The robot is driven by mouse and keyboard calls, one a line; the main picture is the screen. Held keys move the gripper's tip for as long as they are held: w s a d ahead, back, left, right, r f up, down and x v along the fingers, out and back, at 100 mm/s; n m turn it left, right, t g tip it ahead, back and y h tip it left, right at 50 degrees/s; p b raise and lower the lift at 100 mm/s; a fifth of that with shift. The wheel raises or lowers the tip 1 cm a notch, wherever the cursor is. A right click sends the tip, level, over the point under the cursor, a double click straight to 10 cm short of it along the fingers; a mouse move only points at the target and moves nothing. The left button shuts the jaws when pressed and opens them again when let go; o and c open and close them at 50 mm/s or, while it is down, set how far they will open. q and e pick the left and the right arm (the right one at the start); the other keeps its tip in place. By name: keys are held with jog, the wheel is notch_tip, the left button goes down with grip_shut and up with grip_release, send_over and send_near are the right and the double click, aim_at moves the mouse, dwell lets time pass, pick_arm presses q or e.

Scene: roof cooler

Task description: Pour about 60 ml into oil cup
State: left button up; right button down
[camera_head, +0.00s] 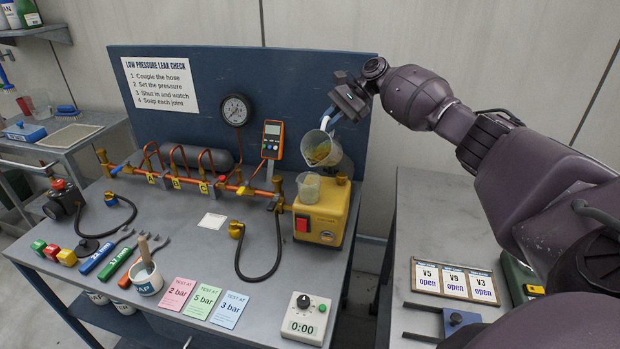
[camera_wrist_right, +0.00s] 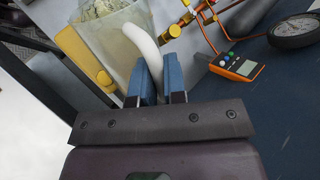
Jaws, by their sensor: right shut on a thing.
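My right gripper (camera_head: 350,98) is shut on the white handle (camera_wrist_right: 143,45) of a clear jug (camera_head: 321,148). The jug is tilted and holds yellowish liquid. It hangs in the air above the yellow pump unit (camera_head: 322,222) at the bench's right end. A small clear cup (camera_head: 309,187), apparently the oil cup, stands on the pump unit, below and slightly left of the jug. I see no clear stream between them, and the cup's fill level is hard to tell. The jug also shows in the right wrist view (camera_wrist_right: 112,45). My left gripper is out of view.
An orange meter (camera_head: 272,139) and a pressure gauge (camera_head: 236,110) are on the blue back panel, left of the jug. Copper pipework (camera_head: 200,185) runs along the bench. A side table (camera_head: 440,210) is at the right.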

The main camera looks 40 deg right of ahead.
jog(key=shift+w, duration=0.25)
jog(key=shift+r+p, duration=0.2)
jog(key=shift+p, duration=0.1)
jog(key=shift+s+a+r, duration=0.1)
jog(key=shift+s, duration=0.25)
jog(key=shift+a, duration=0.1)
jog(key=shift+r+h, duration=0.15)
jog(key=shift+h, duration=0.15)
jog(key=shift+a, duration=0.2)
jog(key=shift+r+t, duration=0.1)
jog(key=shift+t, duration=0.2)
jog(key=shift+s+a+r+n+h, duration=0.1)
jog(key=shift+r+n+h, duration=0.05)
jog(key=shift+n+h, duration=0.15)
jog(key=shift+a+r, duration=0.1)
jog(key=shift+r, duration=0.05)
jog(key=shift+s+a+r+h, duration=0.2)
jog(key=shift+a+r+h, duration=0.15)
jog(key=shift+h, duration=0.15)
